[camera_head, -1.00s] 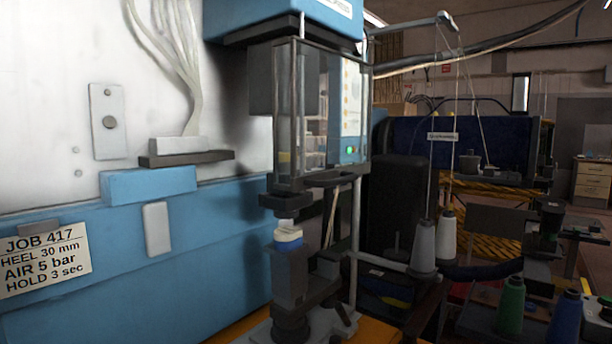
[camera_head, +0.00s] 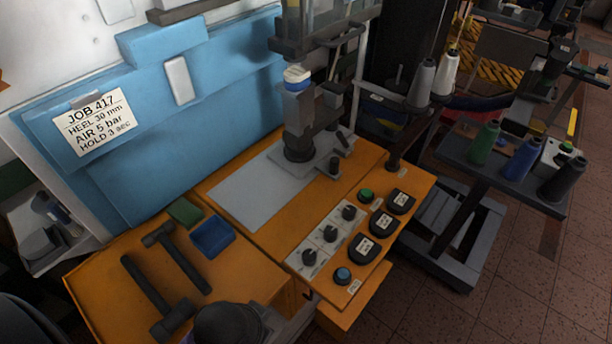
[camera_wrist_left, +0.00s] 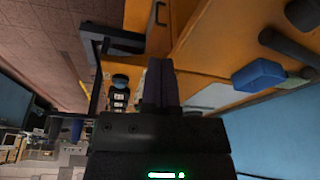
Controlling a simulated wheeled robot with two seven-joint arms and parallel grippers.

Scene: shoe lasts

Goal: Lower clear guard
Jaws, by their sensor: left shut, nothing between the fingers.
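The clear guard (camera_head: 335,12) is a see-through box with a dark lower frame, on the press at the top of the head view. Only its lower part shows; the top is cut off. Its lower edge is above the white and blue piece (camera_head: 297,76) on the grey post (camera_head: 299,115). In the left wrist view my left gripper (camera_wrist_left: 160,68) is shut, with no object visible between its fingers. It is apart from the guard. The guard cannot be made out in the wrist view. My right gripper is not in view.
The orange bench carries black knobs (camera_head: 331,233), a green button (camera_head: 366,195) and several labelled black controls (camera_head: 383,222). Hammers (camera_head: 178,255) and a blue tray (camera_head: 212,236) lie at lower left. A cart with thread spools (camera_head: 521,158) stands right. A grey plate (camera_head: 250,190) is bare.

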